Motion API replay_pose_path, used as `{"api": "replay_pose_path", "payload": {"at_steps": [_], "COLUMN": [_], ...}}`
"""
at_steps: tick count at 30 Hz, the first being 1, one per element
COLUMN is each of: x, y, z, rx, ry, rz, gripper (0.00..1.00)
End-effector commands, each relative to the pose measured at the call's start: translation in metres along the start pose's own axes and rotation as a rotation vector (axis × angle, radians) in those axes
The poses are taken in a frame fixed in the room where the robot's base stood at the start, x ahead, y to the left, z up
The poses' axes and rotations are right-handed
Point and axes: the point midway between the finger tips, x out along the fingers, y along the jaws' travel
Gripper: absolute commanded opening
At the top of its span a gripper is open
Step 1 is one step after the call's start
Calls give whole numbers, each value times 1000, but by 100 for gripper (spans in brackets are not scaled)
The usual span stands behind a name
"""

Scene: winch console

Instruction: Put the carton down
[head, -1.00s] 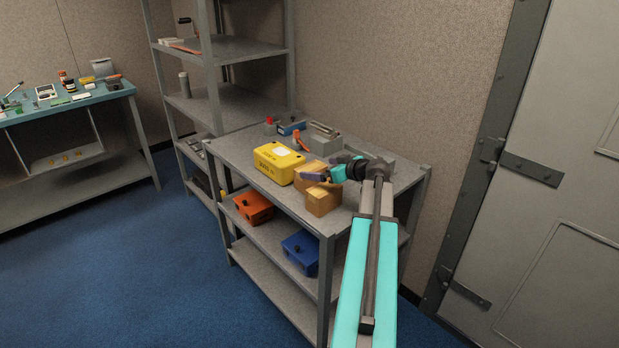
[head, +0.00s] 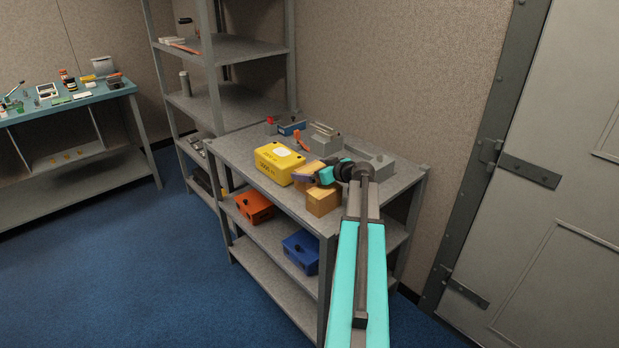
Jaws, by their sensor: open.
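Two brown cartons stand on the top of the grey metal table (head: 238,148). The near carton (head: 322,203) sits close to the table's front edge. The far carton (head: 311,168) is just behind it and partly hidden by my gripper. My gripper (head: 303,179) is open, low over the tabletop, between the two cartons in the picture. Its fingers overlap the cartons in view, and I cannot tell whether they touch either one.
A yellow case (head: 279,164) stands left of the cartons. Behind are a red-topped item (head: 271,127), a blue box (head: 292,128), an orange tool (head: 302,140) and grey fixtures (head: 326,139). Orange (head: 254,206) and blue (head: 301,251) cases sit on the shelf below.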

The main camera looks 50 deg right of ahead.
Motion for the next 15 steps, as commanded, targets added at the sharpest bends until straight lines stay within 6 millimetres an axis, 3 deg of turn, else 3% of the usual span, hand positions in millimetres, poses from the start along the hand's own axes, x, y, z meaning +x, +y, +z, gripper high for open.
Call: {"api": "replay_pose_path", "payload": {"at_steps": [15], "x": [0], "y": [0], "z": [0], "rx": [0], "ry": [0], "rz": [0], "gripper": [98]}}
